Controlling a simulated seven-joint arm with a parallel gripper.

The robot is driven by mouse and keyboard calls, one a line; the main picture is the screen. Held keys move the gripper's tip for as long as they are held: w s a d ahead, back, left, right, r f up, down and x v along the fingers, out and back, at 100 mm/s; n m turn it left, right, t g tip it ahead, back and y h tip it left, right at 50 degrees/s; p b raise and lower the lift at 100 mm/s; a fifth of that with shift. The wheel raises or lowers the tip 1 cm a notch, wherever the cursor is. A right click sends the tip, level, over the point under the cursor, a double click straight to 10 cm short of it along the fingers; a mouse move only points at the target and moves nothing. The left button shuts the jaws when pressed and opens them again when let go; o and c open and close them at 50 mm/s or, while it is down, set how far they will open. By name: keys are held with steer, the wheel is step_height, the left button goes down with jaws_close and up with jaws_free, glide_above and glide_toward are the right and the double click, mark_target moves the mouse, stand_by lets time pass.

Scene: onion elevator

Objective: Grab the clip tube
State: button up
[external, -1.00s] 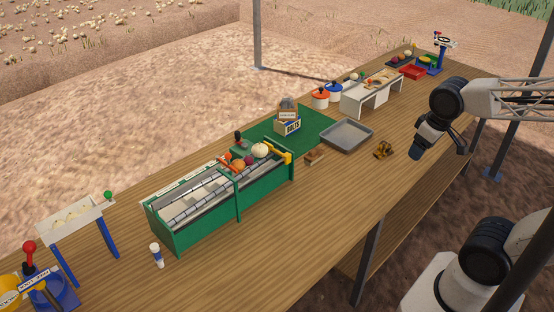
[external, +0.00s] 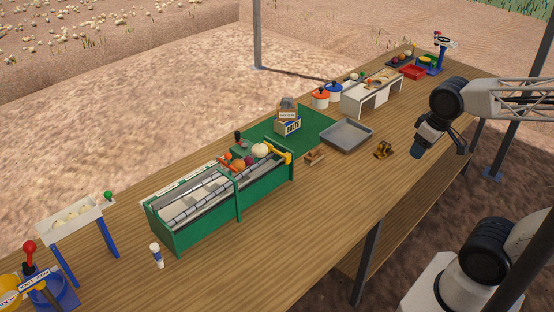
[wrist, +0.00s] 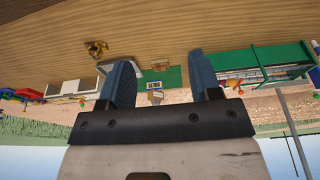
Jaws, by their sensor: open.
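A small upright white tube with a dark blue band (external: 157,255) stands on the wooden table, in front of the green machine's near left end. It is the only tube-like thing I can make out, and I cannot tell a clip on it. My gripper (external: 418,152) hangs at the table's right side, far from the tube and holding nothing. In the wrist view my gripper (wrist: 160,80) shows two blue fingers spread apart with empty space between them.
The green roller machine (external: 205,222) holds several round vegetables. A grey tray (external: 347,137), a small brass object (external: 383,150) and a bolts box (external: 288,126) lie between gripper and machine. The table's front strip (external: 330,190) is clear. A white stand (external: 75,220) is at left.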

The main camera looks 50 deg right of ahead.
steer(key=shift+r, duration=0.15)
steer(key=w+v, duration=0.1)
steer(key=v, duration=0.4)
steer(key=w+a+r+n, duration=0.1)
steer(key=w+a+r, duration=0.25)
steer(key=w, duration=0.35)
steer(key=w+a+r+n, duration=0.2)
steer(key=w+a, duration=0.2)
steer(key=w, duration=0.3)
steer(key=w+a+r+n, duration=0.1)
steer(key=w+a+r, duration=0.25)
steer(key=w, duration=0.35)
steer(key=w+a+r+n+g, duration=0.1)
steer(key=w+a+n, duration=0.2)
steer(key=w+a, duration=0.6)
steer(key=n+g, duration=0.2)
steer(key=n, duration=0.5)
glide_above(153, 246)
step_height(153, 246, down, 10)
step_height(153, 246, down, 25)
steer(key=shift+w+r, duration=0.1)
steer(key=shift+r, duration=0.1)
